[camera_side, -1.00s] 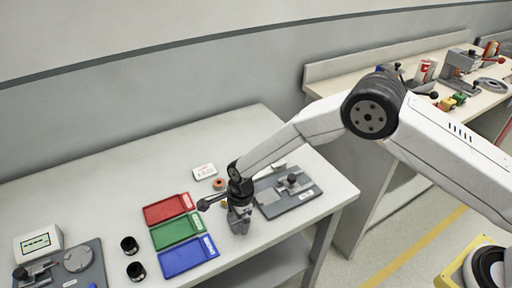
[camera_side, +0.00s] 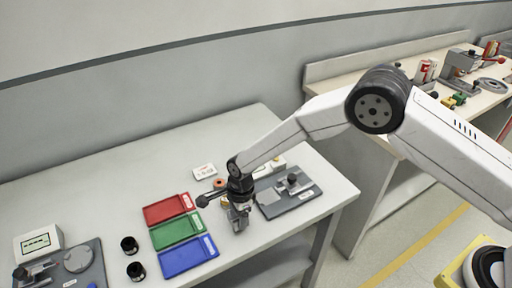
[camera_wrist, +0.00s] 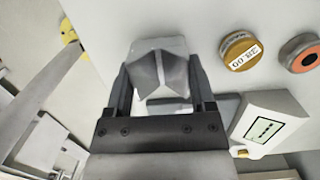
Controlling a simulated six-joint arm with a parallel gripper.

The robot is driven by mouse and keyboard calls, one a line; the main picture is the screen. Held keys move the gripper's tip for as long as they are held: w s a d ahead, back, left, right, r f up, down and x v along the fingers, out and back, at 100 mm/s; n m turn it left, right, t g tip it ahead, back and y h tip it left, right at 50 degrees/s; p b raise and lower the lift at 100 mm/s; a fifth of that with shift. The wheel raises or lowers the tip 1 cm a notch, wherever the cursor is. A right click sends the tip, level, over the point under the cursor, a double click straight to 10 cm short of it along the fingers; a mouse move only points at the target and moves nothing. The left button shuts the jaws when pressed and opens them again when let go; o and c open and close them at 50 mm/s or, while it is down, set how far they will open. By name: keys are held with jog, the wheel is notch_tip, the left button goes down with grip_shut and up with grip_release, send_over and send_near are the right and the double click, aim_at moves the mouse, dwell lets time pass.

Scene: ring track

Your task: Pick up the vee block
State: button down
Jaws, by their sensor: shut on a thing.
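The vee block (camera_wrist: 160,72) is a grey metal block with a V-shaped groove, held between the two dark fingers in the wrist view. My gripper (camera_wrist: 159,80) is shut on it, with one finger on each side. In the side view my gripper (camera_side: 240,207) points down near the front edge of the grey table, right of the coloured trays. The block (camera_side: 239,222) shows small below the fingers there. A gap beneath it is too small to tell.
Red (camera_side: 168,209), green (camera_side: 178,231) and blue (camera_side: 188,257) trays lie left of my gripper. A grey plate with a fixture (camera_side: 287,193) lies to its right. A labelled round piece (camera_wrist: 240,51), an orange-centred ring (camera_wrist: 302,53) and a display box (camera_wrist: 267,128) are close by.

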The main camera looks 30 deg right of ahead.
jog(key=s+d+r, duration=0.2)
jog(key=s+r, duration=0.4)
jog(key=s+d+r, duration=0.3)
jog(key=s+r, duration=0.2)
jog(key=s, duration=0.1)
jog(key=shift+s+d+r, duration=0.3)
jog(key=shift+s+r, duration=0.05)
jog(key=shift+s, duration=0.05)
jog(key=shift+d, duration=0.1)
dwell(0.5)
